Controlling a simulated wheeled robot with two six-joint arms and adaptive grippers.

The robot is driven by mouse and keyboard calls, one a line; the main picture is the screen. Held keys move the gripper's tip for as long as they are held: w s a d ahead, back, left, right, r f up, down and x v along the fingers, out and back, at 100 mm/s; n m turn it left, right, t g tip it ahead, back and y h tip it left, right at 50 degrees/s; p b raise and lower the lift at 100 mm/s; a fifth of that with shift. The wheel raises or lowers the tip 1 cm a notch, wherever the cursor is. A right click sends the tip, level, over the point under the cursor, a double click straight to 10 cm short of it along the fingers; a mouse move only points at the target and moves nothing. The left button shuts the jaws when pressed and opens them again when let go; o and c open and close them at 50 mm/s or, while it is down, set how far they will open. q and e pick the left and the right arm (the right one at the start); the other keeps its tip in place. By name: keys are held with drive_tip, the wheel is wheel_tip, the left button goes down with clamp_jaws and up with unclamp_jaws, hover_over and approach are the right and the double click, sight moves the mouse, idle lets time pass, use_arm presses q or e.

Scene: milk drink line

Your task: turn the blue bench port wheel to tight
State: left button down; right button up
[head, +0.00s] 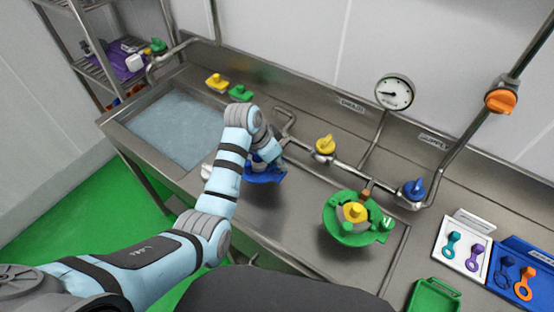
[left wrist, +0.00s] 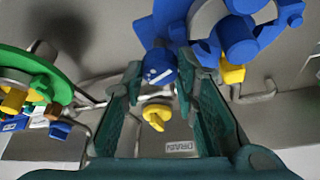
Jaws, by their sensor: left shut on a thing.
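The blue bench port wheel (head: 268,176) sits on the steel bench near the basin, mostly hidden behind my left arm in the head view. In the left wrist view the wheel (left wrist: 240,40) fills the top right, with blue knobs on its rim and yellow parts around it. My left gripper (left wrist: 158,75) is shut on a round blue knob (left wrist: 161,64) with white marks, which sits between its teal fingertips. In the head view the fingertips are hidden by the wrist. My right gripper is not in view.
A green wheel (head: 345,236) with a yellow hub stands to the right. Yellow (head: 325,145) and blue (head: 413,188) valve handles are on the pipe behind. A gauge (head: 394,93) is at the wall. The water basin (head: 172,128) is left; trays (head: 434,297) are right.

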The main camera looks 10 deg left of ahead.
use_arm(q)
drive_tip(key=m+g, duration=0.1)
drive_tip(key=m, duration=0.2)
drive_tip(key=m+g+h, duration=0.1)
drive_tip(key=m, duration=0.1)
drive_tip(key=shift+w+m, duration=0.2)
drive_tip(key=shift+m, duration=0.2)
drive_tip(key=shift+a+m+g+h+b, duration=0.1)
drive_tip(key=shift+m+g+h+b, duration=0.25)
drive_tip(key=shift+m, duration=0.55)
drive_tip(key=shift+w+f+m+g+b, duration=0.15)
drive_tip(key=shift+m+g+b, duration=0.2)
drive_tip(key=shift+m+b, duration=0.4)
drive_tip(key=m+g+b, duration=0.1)
drive_tip(key=m+b, duration=0.1)
drive_tip(key=b, duration=0.1)
drive_tip(key=m+g+b, duration=0.1)
drive_tip(key=m+b, duration=0.2)
drive_tip(key=b, duration=0.1)
drive_tip(key=shift+f+m+b, duration=0.15)
drive_tip(key=shift+m+b, duration=0.1)
drive_tip(key=shift+b, duration=0.05)
drive_tip(key=shift+r+m+b, duration=0.2)
drive_tip(key=shift+m+b, duration=0.3)
drive_tip(key=shift+b, duration=0.25)
drive_tip(key=c, duration=1.3)
unclamp_jaws()
drive_tip(key=shift+r, duration=0.1)
